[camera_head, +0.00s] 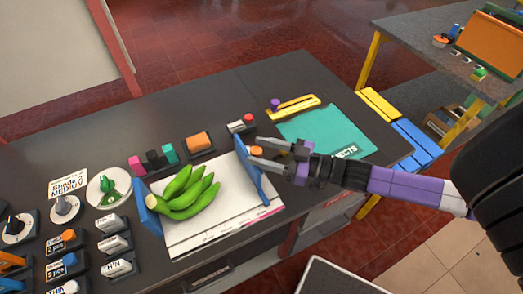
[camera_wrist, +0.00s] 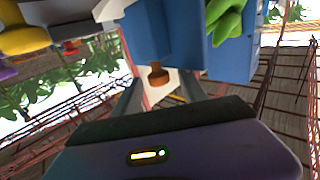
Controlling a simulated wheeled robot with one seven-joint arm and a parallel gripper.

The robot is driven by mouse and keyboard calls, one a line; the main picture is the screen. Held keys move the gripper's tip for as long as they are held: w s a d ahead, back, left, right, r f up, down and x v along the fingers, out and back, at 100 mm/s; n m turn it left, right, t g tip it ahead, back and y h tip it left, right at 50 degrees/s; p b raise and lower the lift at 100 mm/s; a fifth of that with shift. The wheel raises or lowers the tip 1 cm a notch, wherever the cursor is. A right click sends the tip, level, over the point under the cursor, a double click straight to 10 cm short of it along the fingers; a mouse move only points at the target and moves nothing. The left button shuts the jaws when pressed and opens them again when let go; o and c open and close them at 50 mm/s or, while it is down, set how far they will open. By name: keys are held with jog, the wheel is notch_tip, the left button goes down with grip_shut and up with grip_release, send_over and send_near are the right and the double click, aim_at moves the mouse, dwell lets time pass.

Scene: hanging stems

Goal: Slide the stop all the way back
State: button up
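A blue upright plate (camera_head: 252,172) with an orange knob (camera_head: 257,151) stands at the right side of a white board (camera_head: 222,222); it looks like the stop. In the wrist view the blue plate (camera_wrist: 160,35) and its knob (camera_wrist: 158,75) are straight ahead. My gripper (camera_head: 256,150) comes in from the right at the knob. Its two fingers are apart, one on each side of the knob, with visible gaps in the wrist view, so it is open and not clamped. Another blue plate (camera_head: 149,208) stands at the board's left side.
Green bananas (camera_head: 185,192) lie on the board between the plates. Black, pink, teal and orange blocks stand behind, with a small red-topped block (camera_head: 243,123) close to my gripper. A teal mat (camera_head: 325,132) lies right. Knobs and switches fill the table's left.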

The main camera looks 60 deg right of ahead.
jog(key=s+d+b, duration=0.1)
jog(key=s, duration=0.6)
jog(key=shift+s+d+b, duration=0.25)
jog(key=shift+s+b, duration=0.1)
jog(key=shift+b, duration=0.05)
dwell(0.4)
jog(key=s+a+r+m+g+h, duration=0.1)
jog(key=s+a, duration=0.3)
jog(key=a, duration=0.6)
jog(key=s+a+r+m+g+h, duration=0.1)
jog(key=s+a, duration=0.4)
jog(key=a, duration=0.5)
jog(key=shift+s+a+r+g+h, duration=0.2)
jog(key=shift+r+g+h, duration=0.2)
jog(key=shift+h, duration=0.3)
jog(key=shift+f, duration=0.1)
